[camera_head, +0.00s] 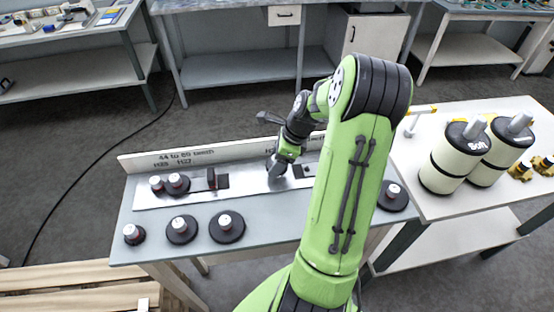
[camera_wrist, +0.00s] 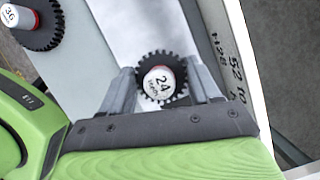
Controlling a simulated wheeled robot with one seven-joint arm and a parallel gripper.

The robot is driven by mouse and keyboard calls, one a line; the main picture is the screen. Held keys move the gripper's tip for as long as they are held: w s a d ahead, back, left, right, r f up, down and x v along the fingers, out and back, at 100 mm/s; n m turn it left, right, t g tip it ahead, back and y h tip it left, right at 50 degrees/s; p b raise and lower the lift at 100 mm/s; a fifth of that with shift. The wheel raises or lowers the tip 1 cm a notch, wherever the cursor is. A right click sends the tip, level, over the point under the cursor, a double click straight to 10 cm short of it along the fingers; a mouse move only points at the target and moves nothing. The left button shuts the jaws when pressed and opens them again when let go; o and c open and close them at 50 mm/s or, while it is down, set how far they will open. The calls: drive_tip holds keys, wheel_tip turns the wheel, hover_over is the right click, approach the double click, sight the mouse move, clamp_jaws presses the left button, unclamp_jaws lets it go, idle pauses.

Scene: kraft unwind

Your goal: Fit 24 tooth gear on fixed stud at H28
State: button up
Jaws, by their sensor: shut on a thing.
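The 24 tooth gear (camera_wrist: 161,84) is a dark toothed disc with a white, red-banded hub marked 24. In the wrist view it sits between the two fingers of my gripper (camera_wrist: 162,88), which is shut on it. In the head view my gripper (camera_head: 276,178) is low over the middle of the pale plate (camera_head: 245,190); the gear cannot be made out there. The H28 marking (camera_wrist: 219,42) shows on the upright board in the wrist view. The fixed stud at H28 is not visible; whether the gear touches anything below is hidden.
Two gears (camera_head: 177,183) stand on the plate's left, beside a dark upright piece (camera_head: 211,178). Several loose gears (camera_head: 227,226) lie along the front; another (camera_head: 393,195) lies right. A dark block (camera_head: 304,171) is right of my gripper. The labelled board (camera_head: 190,156) runs behind.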

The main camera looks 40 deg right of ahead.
drive_tip(key=shift+f+b, duration=0.7)
drive_tip(key=shift+f, duration=0.45)
drive_tip(key=shift+f, duration=0.25)
drive_tip(key=o, duration=1.5)
drive_tip(key=p+v, duration=0.4)
drive_tip(key=v, duration=1.1)
drive_tip(key=shift+s+d+r+p, duration=0.15)
drive_tip(key=shift+d+r+p, duration=0.05)
drive_tip(key=shift+r+p, duration=0.15)
drive_tip(key=shift+a, duration=0.1)
